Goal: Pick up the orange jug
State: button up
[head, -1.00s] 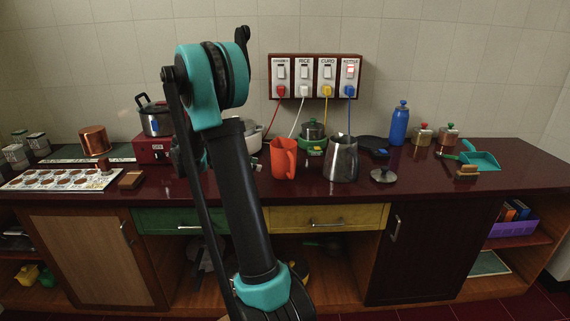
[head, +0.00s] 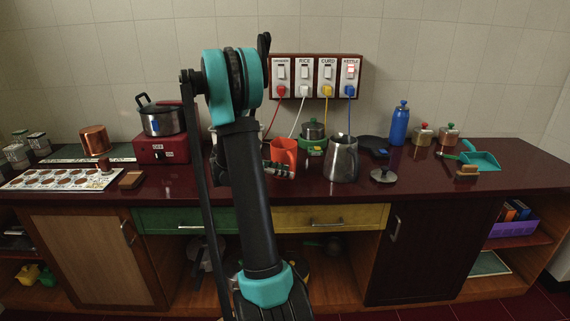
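The orange jug (head: 285,151) stands upright on the dark red counter, left of a steel jug. Its upper part shows clearly. My gripper (head: 280,170) is low at the jug's front left side, with its dark fingers overlapping the jug's lower part in the picture. I cannot tell whether the fingers touch the jug, or whether they are open or shut. My arm hides part of the gripper and the counter to the left of the jug.
The steel jug (head: 341,158) stands close on the right, with a loose lid (head: 383,176) beyond it. A green-based pot (head: 313,132) is behind. The red stove (head: 161,150) with a pot is at left. Counter (head: 420,182) is clear at front right.

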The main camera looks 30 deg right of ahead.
jog(key=x, duration=0.3)
jog(key=shift+s+d+f, duration=0.2)
jog(key=shift+d, duration=0.1)
jog(key=shift+c, duration=0.2)
grip_shut()
